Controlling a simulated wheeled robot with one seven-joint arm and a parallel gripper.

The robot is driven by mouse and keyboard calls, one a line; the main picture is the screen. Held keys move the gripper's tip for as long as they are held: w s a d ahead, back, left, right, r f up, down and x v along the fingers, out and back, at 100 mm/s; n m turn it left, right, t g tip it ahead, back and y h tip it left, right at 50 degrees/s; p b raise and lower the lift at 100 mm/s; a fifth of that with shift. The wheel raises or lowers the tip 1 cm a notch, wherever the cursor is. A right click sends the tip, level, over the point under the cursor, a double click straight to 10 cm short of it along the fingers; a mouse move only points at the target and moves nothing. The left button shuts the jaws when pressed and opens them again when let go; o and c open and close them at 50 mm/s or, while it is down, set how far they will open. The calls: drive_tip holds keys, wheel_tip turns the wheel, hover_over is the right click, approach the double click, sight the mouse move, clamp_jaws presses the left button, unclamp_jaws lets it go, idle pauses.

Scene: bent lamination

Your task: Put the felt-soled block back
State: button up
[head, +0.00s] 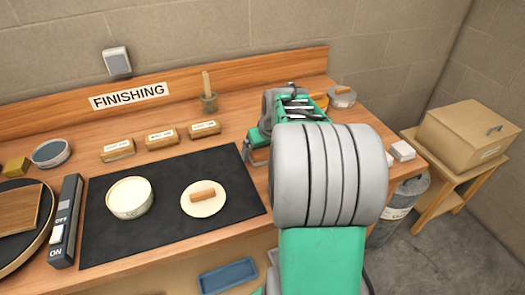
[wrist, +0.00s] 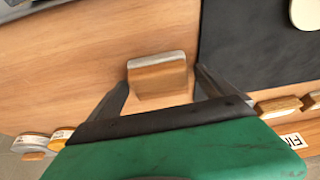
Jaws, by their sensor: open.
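A wooden block with a pale grey sole (wrist: 157,75), which looks like the felt-soled block, is on the bare wooden bench top in the wrist view. My gripper (wrist: 160,82) is open, with one dark finger on each side of the block. Gaps show on both sides, and I cannot tell how far the fingertips are above the bench. In the head view my arm hides most of the gripper and the block. Labelled wooden blocks (head: 161,138) stand in a row behind the black mat.
The black mat (head: 160,242) holds a cream-topped round tin (head: 130,197) and a pale disc (head: 216,203) with a small wooden piece on it. A brush pot (head: 209,102) stands at the back. Round pads (head: 341,97) and a white box (head: 402,151) are right of my arm.

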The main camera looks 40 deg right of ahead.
drive_tip(key=d+v, duration=0.1)
drive_tip(key=v, duration=1.1)
drive_tip(key=shift+n+g+y, duration=0.4)
drive_tip(key=shift+n, duration=0.4)
drive_tip(key=s+a+f, duration=0.1)
drive_tip(key=a, duration=0.5)
drive_tip(key=s+a+f, duration=0.2)
drive_tip(key=a, duration=0.4)
drive_tip(key=s+a+f, duration=0.1)
drive_tip(key=a+f, duration=0.1)
drive_tip(key=a, duration=0.5)
drive_tip(key=shift+s+a+b, duration=0.1)
drive_tip(key=shift+s+b, duration=0.1)
drive_tip(key=shift+b, duration=0.15)
drive_tip(key=shift+n, duration=0.4)
drive_tip(key=s+a+f, duration=0.2)
drive_tip(key=s+a, duration=0.1)
drive_tip(key=s+a+f, duration=0.1)
drive_tip(key=s+a, duration=0.1)
drive_tip(key=shift+f, duration=0.25)
drive_tip(key=shift+d, duration=0.1)
